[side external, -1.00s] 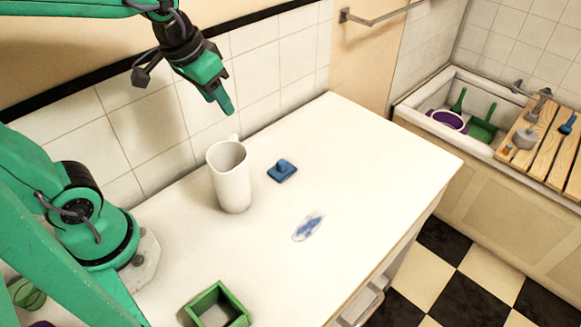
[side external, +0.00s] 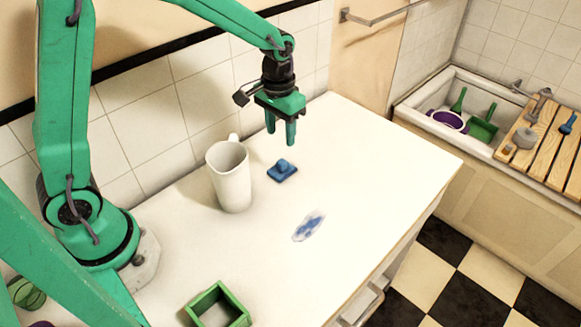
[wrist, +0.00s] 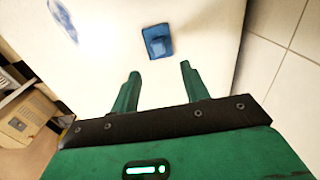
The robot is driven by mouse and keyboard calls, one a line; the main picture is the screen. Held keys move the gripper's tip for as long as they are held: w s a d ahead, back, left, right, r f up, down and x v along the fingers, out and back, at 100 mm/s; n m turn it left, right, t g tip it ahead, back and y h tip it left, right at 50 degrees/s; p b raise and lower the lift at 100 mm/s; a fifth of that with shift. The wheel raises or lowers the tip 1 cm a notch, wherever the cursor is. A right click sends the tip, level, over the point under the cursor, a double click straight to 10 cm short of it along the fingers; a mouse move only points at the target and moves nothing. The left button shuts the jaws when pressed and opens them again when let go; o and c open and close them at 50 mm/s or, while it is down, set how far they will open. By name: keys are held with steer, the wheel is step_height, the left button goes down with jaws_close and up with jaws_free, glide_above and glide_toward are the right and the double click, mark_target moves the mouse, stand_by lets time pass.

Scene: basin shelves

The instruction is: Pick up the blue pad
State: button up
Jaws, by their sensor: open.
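The blue pad (side external: 282,171), a small flat block with a raised knob on top, lies on the white counter just right of the white pitcher. My gripper (side external: 281,139) is above the pad with its fingers pointing down, apart and empty. In the wrist view the blue pad (wrist: 158,41) lies beyond the fingertips of my gripper (wrist: 160,70), roughly between their lines, and nothing touches it.
A tall white pitcher (side external: 231,182) stands close left of the pad. A blue smear (side external: 309,226) marks the white counter (side external: 375,170) in front. A green square box (side external: 237,318) sits at the near edge. The counter right of the pad is clear.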

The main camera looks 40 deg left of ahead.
mark_target(283, 160)
steer(key=shift+w+d+f, duration=0.2)
steer(key=shift+w+f, duration=0.15)
steer(key=shift+f, duration=0.35)
steer(key=shift+s+f, duration=0.2)
steer(key=shift+f, duration=3.7)
jaws_close()
